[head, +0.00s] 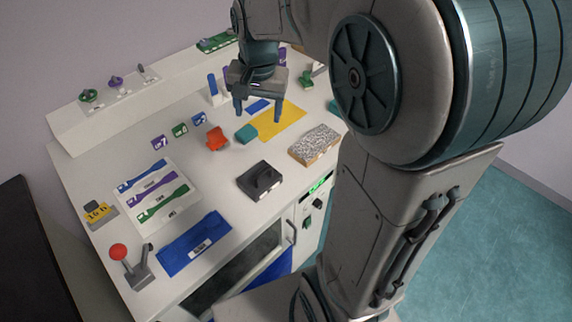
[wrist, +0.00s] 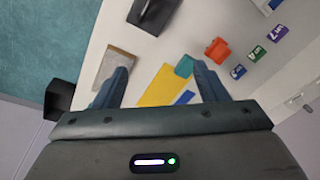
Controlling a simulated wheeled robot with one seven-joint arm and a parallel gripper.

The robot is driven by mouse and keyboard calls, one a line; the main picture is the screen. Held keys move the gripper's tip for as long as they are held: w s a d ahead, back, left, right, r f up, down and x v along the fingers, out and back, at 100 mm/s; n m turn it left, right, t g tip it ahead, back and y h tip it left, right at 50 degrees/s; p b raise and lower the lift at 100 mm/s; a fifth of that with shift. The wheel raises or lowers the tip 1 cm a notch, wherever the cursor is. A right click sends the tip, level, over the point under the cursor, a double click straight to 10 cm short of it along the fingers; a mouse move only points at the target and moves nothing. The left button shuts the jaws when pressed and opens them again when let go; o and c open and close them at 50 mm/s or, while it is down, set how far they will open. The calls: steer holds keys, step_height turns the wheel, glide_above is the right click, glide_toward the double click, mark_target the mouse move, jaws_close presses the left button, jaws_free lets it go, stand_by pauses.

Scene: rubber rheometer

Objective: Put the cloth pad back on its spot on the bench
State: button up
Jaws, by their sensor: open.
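A small teal block-like piece (head: 246,134), which looks like the cloth pad, lies on the bench at the left corner of a flat yellow patch (head: 286,122). In the wrist view the teal piece (wrist: 184,66) is close to one fingertip, beside the yellow patch (wrist: 155,92). A flat blue patch (head: 258,106) lies just behind the yellow one. I cannot tell which patch is the pad's spot. My gripper (head: 258,116) is open and empty, pointing down above the yellow and blue patches. Its fingers also show in the wrist view (wrist: 161,72).
An orange-red holder (head: 217,140) stands left of the teal piece. A speckled block (head: 315,145) is to the right, and a black block (head: 260,181) is nearer the front. Coloured strips (head: 160,195) and a red-knobbed lever (head: 119,252) are at left. A raised ledge (head: 140,95) runs along the back.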

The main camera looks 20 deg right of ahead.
steer(key=s+f+n+t, duration=0.1)
steer(key=s+n, duration=0.5)
steer(key=s, duration=1)
steer(key=shift+f, duration=0.55)
steer(key=shift+w, duration=0.1)
